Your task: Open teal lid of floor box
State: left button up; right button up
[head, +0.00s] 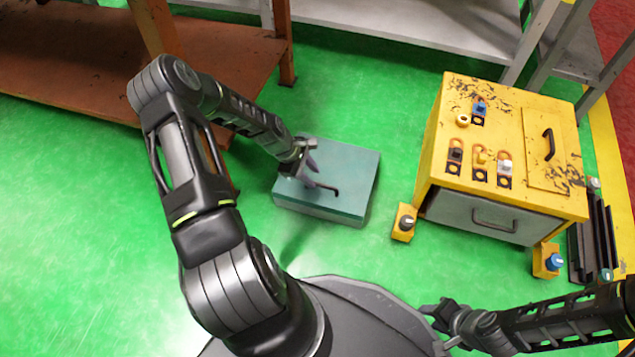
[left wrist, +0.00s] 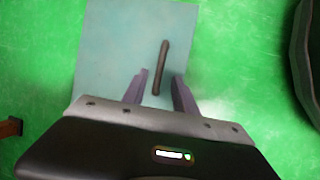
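The floor box (head: 330,214) stands on the green floor, with its teal lid (head: 350,165) lying flat on top. A dark bar handle (head: 327,188) is on the lid; it also shows in the left wrist view (left wrist: 161,65). My left gripper (head: 308,172) is over the lid beside the handle. In the left wrist view its two fingers (left wrist: 162,82) are apart, with the near end of the handle appearing between them. I cannot tell if they touch it. My right gripper (head: 440,312) is low at the right, away from the box; its fingers are too small to judge.
A yellow cabinet (head: 500,135) with a grey drawer and several coloured parts on top stands right of the box. Small yellow blocks (head: 404,222) sit by its base. A brown table (head: 90,60) is at the upper left.

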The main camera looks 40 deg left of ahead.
aim_at(320, 184)
pick_arm(q)
jog(key=b+x, duration=0.1)
jog(key=x, duration=0.3)
jog(key=shift+f+b, duration=0.3)
jog(key=shift+d, duration=0.1)
jog(key=shift+c, duration=0.3)
grip_shut()
dwell(0.8)
